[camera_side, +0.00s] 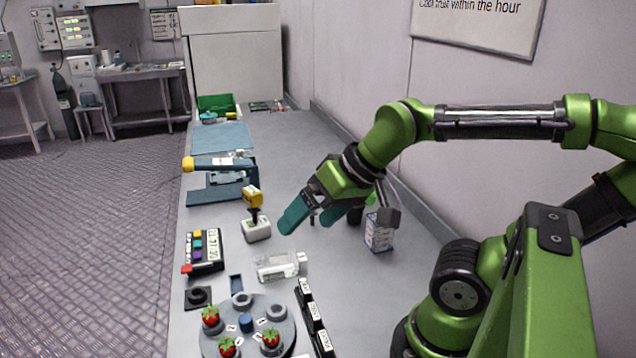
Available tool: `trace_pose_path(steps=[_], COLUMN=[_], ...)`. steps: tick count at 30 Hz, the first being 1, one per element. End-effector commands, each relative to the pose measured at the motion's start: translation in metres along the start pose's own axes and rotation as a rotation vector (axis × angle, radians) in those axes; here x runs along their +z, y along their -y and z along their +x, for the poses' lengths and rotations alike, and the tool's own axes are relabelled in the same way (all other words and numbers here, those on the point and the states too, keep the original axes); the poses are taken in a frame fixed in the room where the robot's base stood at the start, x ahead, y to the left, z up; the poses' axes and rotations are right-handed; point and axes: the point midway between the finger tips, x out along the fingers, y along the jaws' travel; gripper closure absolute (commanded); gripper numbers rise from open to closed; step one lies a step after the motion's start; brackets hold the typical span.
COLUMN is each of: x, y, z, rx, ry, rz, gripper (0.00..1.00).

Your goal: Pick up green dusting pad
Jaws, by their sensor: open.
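My gripper (308,223) has teal fingers, spread apart and pointing down and to the left above the middle of the bench. Nothing shows between them. A small bright green patch (371,200) shows just behind my gripper's wrist, above a white box with blue print. It is mostly covered, and I cannot tell whether it is the green dusting pad. No other thing is clearly that pad.
A round grey rack (206,343) with several red berries stands at the front. A joystick (257,229), a clear case (277,266), a button panel (205,250) and a blue stand (208,197) crowd the left. A green bin (215,102) stands far back. The box (379,235) is close right of my gripper.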

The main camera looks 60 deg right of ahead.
Motion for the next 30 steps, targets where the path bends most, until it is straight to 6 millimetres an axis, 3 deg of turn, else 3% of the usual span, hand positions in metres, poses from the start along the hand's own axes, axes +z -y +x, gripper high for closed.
trace_pose_path(steps=[1, 5, 14, 17, 20, 23, 26, 30], x=[-0.001, -0.001, -0.002, -0.003, -0.016, -0.045, -0.080, -0.126], y=[0.003, 0.004, 0.003, -0.006, -0.022, -0.048, -0.085, -0.151], z=[-0.004, -0.004, -0.004, 0.003, 0.014, 0.028, 0.041, 0.059], rx=[-0.009, -0.013, -0.010, 0.017, 0.065, 0.130, 0.204, 0.312], ry=[-0.012, -0.013, -0.013, 0.007, 0.041, 0.066, 0.076, 0.079], rz=[-0.009, -0.014, -0.010, 0.021, 0.090, 0.181, 0.270, 0.378], gripper=[0.15, 0.32, 0.32, 0.32, 0.32, 0.32, 0.32, 0.32])
